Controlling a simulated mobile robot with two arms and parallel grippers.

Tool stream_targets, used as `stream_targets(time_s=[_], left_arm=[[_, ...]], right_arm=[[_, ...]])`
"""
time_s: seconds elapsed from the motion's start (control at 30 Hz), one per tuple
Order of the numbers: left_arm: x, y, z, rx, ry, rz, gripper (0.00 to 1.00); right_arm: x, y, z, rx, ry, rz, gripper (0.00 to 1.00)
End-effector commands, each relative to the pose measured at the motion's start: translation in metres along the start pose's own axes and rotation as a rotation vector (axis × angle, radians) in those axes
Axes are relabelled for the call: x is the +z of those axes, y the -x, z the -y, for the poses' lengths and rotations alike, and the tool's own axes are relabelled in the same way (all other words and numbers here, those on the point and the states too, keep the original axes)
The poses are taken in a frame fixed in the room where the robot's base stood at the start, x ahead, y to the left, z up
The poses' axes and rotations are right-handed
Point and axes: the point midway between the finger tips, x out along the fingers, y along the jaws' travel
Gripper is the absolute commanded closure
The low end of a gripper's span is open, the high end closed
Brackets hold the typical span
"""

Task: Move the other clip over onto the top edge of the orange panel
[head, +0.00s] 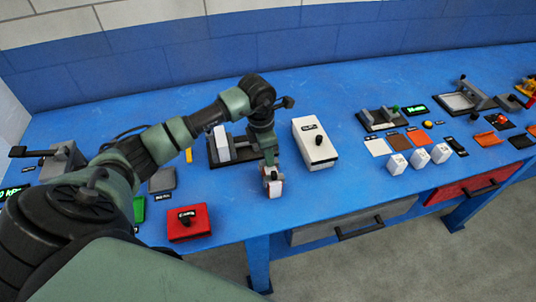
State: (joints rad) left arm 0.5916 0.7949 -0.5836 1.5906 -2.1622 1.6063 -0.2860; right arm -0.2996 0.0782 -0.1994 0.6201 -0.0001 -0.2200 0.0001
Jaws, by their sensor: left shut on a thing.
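My left gripper (271,176) hangs over the front part of the blue table, pointing down. It is shut on a small white piece (275,188) with a reddish edge beside it; the fingers hide part of it, and I cannot tell whether it is a clip. A flat orange piece (418,138) lies among coloured tiles to the right, and another orange piece (485,139) lies farther right. I cannot tell which is the orange panel. No clip can be made out for certain. My right gripper is not in view.
A black fixture with an upright white block (221,145) stands just behind my left gripper. A white box with a black knob (315,144) stands to its right, a red box (188,222) to its left.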

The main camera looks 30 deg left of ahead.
Motion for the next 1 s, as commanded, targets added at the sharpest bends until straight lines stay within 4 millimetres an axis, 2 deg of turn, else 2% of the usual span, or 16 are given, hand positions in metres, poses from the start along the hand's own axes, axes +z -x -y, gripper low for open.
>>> stream_targets(time_s=[0.47, 0.5, 0.57, 0.8, 0.87, 1.0], left_arm=[[0.0, -0.002, -0.0001, 0.0, 0.0, 0.001, 1.0], [-0.0001, -0.002, -0.0001, 0.0, 0.0, 0.001, 0.72], [-0.0001, -0.0021, -0.0001, 0.0, 0.0, 0.001, 0.56], [-0.0002, -0.0022, -0.0001, 0.0, 0.0, 0.0, 0.55], [-0.0003, -0.0023, -0.0001, 0.0, 0.001, 0.0, 0.41], [-0.0003, -0.0024, 0.0, 0.0, 0.0, 0.0, 0.41]], right_arm=[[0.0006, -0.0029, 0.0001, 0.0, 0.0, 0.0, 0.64], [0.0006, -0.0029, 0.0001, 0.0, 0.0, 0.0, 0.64], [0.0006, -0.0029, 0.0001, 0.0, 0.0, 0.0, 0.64], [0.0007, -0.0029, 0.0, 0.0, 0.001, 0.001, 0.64], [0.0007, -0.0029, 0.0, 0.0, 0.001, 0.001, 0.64], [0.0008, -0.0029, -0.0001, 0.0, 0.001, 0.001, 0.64]])
